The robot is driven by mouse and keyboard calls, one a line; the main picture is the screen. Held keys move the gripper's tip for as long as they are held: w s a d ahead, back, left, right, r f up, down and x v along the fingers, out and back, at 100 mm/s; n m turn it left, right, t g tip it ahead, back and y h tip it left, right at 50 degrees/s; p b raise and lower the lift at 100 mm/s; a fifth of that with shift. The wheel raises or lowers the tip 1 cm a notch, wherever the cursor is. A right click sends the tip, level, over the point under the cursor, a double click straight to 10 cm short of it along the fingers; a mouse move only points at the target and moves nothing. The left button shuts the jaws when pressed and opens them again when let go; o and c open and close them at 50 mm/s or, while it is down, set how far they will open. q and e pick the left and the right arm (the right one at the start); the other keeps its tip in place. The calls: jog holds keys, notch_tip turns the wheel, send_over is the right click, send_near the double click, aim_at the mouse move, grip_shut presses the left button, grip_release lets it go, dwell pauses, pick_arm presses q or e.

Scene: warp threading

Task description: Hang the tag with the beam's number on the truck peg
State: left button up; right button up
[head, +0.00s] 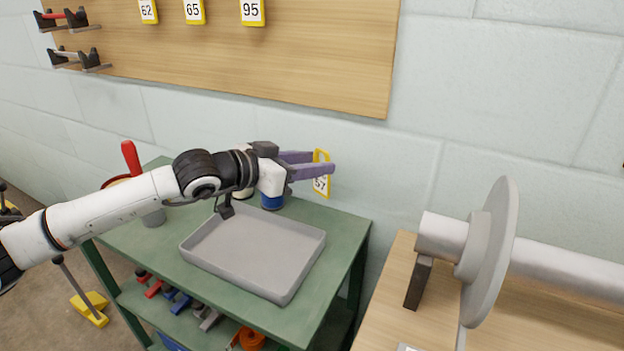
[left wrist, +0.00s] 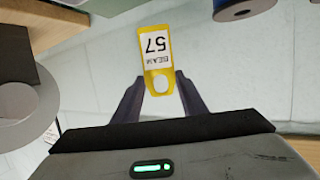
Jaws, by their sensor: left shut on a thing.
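A yellow tag with a white label (head: 321,184) is held in the air by my left gripper (head: 318,170), above the right back part of the green bench. In the left wrist view the tag (left wrist: 155,55) reads "BEAM 57" upside down, with its hole end between the fingertips (left wrist: 158,85). The left gripper is shut on the tag. A large grey beam (head: 570,268) with a round flange (head: 492,252) lies at the right on a wooden surface. I cannot make out the truck peg. My right gripper is not in view.
Tags 62 (head: 148,11), 65 (head: 194,11) and 95 (head: 252,12) hang on the wooden wall board (head: 300,70). A grey tray (head: 290,294) sits on the green bench (head: 345,218), below my left arm. The space between bench and flange is open.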

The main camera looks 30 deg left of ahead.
aim_at(319, 182)
pick_arm(q)
jog(key=f, duration=0.5)
jog(key=shift+w+a, duration=0.1)
jog(key=shift+w, duration=0.1)
jog(key=shift+f, duration=0.15)
jog(key=o, duration=1)
